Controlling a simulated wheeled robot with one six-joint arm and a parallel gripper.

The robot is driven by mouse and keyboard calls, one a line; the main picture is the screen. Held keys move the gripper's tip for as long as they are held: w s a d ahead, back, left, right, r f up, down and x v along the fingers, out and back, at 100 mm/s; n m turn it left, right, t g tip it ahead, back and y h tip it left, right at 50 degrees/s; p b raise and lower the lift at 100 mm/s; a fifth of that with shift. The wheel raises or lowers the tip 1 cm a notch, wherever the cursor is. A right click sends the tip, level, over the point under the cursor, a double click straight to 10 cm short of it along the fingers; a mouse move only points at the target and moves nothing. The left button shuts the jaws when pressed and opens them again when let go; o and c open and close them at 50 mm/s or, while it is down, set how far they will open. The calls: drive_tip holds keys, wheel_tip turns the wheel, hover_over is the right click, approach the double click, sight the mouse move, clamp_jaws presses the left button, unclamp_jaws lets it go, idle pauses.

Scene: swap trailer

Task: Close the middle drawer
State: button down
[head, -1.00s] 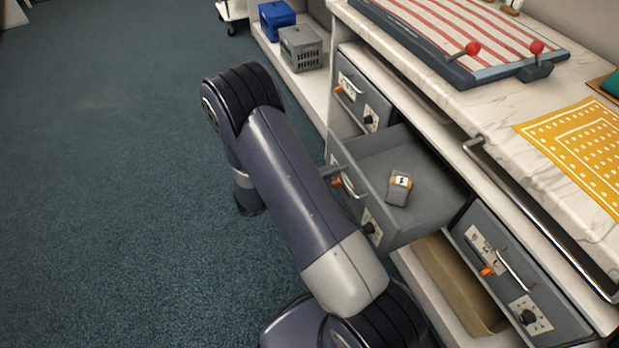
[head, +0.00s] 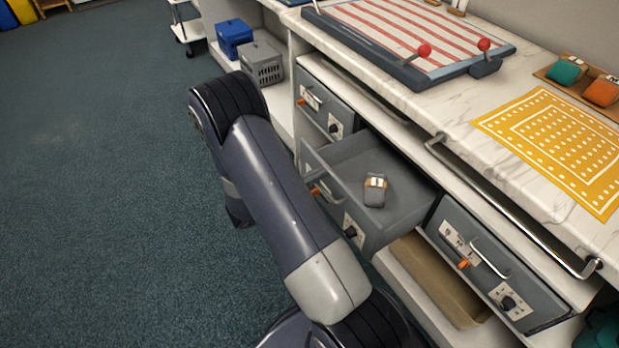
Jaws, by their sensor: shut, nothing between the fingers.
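The middle drawer (head: 400,211) is grey and stands pulled out from the counter, between two drawers that sit flush. Its front panel (head: 341,218) has a handle, an orange latch and a black knob, and is partly covered by my arm. A small grey pouch with a tan and white label (head: 375,191) lies inside the drawer. My arm reaches in front of the drawer on its left side. My gripper is hidden behind my arm, so its jaws and any contact with the drawer do not show.
A shut drawer (head: 327,98) is on the left and another (head: 490,270) on the right. A metal rail (head: 510,205) runs along the counter edge. A tan bin (head: 440,281) sits below. The blue-green floor on the left is clear.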

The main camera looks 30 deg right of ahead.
drive_tip(key=d+b, duration=0.1)
drive_tip(key=d, duration=1.9)
drive_tip(key=shift+w+b, duration=0.35)
drive_tip(key=shift+r, duration=0.15)
drive_tip(key=a, duration=1.4)
drive_tip(key=shift+s+a+p, duration=0.2)
drive_tip(key=shift+s+p, duration=0.05)
drive_tip(key=shift+p, duration=0.1)
drive_tip(key=shift+d, duration=0.1)
drive_tip(key=d, duration=1.3)
drive_tip(key=shift+w+d+b, duration=0.25)
drive_tip(key=shift+d+b, duration=0.05)
drive_tip(key=shift+b, duration=0.1)
